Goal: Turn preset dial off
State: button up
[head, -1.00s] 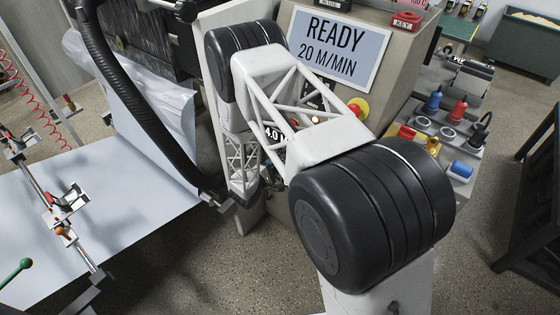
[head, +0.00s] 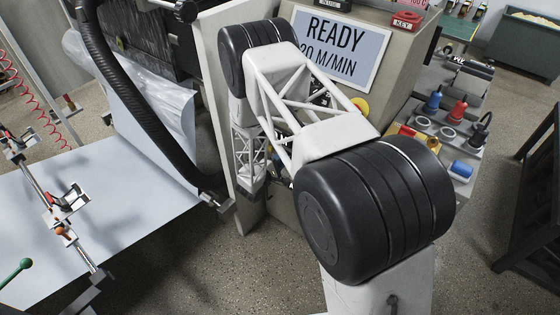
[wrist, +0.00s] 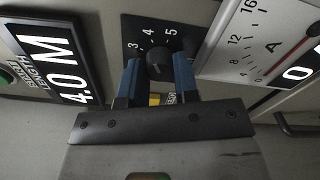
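In the wrist view a dark round dial (wrist: 158,65) sits on a black plate (wrist: 187,28) with white numbers, 3, 4 and 5 visible around it. My gripper (wrist: 157,70) has two blue fingers that stand apart, one on each side of the dial. Whether either finger touches the dial is hard to tell. The lower part of the dial's scale is hidden by the fingers and gripper body. The dial's pointer mark is not clear. In the head view my arm hides the gripper and the dial.
A white gauge (wrist: 250,42) is on the right. In the head view, a READY sign (head: 338,45) and a red KEY part (head: 405,22) top the console.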

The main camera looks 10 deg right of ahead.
jog(key=shift+n, duration=16)
jog(key=o, duration=0.6)
